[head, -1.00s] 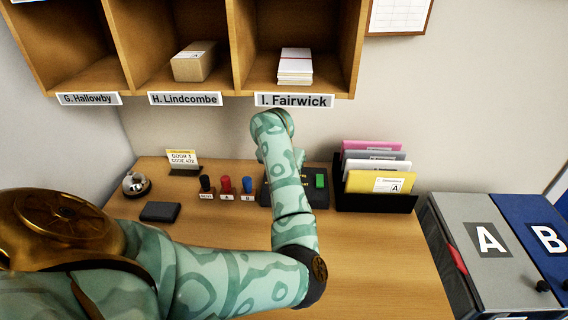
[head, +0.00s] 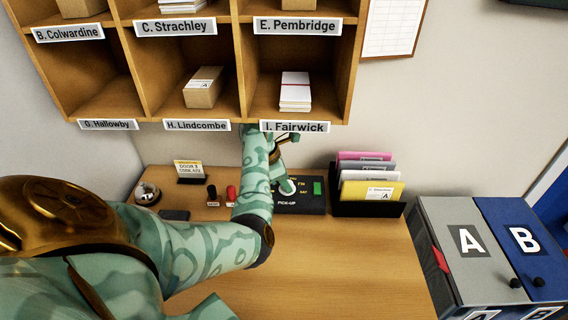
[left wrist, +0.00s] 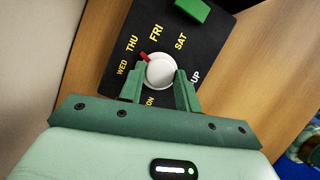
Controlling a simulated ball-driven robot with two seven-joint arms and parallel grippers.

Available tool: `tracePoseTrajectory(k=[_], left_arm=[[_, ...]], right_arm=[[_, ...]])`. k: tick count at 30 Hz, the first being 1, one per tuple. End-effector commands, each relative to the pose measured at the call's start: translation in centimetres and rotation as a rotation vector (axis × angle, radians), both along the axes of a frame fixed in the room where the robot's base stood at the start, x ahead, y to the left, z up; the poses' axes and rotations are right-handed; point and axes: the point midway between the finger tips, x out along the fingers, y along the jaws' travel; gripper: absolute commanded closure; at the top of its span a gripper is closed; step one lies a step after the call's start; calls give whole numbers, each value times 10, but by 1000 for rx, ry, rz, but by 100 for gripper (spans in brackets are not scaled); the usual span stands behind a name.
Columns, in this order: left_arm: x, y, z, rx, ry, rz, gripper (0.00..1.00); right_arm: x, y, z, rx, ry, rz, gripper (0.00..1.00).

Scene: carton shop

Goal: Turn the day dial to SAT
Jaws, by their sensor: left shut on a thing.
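The day dial (left wrist: 160,71) is a round white knob with a red pointer on a black panel (left wrist: 105,80), lettered with days in yellow. In the left wrist view the pointer is toward THU, with FRI and SAT further clockwise. My left gripper (left wrist: 161,83) has its two green fingers shut on the knob, one on each side. In the head view my left gripper (head: 287,187) is at the dial box (head: 313,207), which my arm partly covers. MON is partly hidden by a finger. My right gripper does not show.
A green button (head: 318,187) is on the dial box. A black file holder (head: 367,209) with folders stands to its right, and stamps (head: 231,193) to its left. Pigeonholes (head: 240,115) hang above. The front of the desk (head: 340,270) is clear.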

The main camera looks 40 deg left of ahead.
Motion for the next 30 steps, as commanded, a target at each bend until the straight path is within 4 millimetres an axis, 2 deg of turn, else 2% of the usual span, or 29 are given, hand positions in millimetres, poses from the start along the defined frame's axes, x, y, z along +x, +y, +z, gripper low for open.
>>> tracePoseTrajectory(k=[13, 30], left_arm=[[2, 2, -1, -3, 5, -421, 90], [5, 2, -3, -3, 4, -879, 90]], right_arm=[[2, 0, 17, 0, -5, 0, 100], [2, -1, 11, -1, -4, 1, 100]])
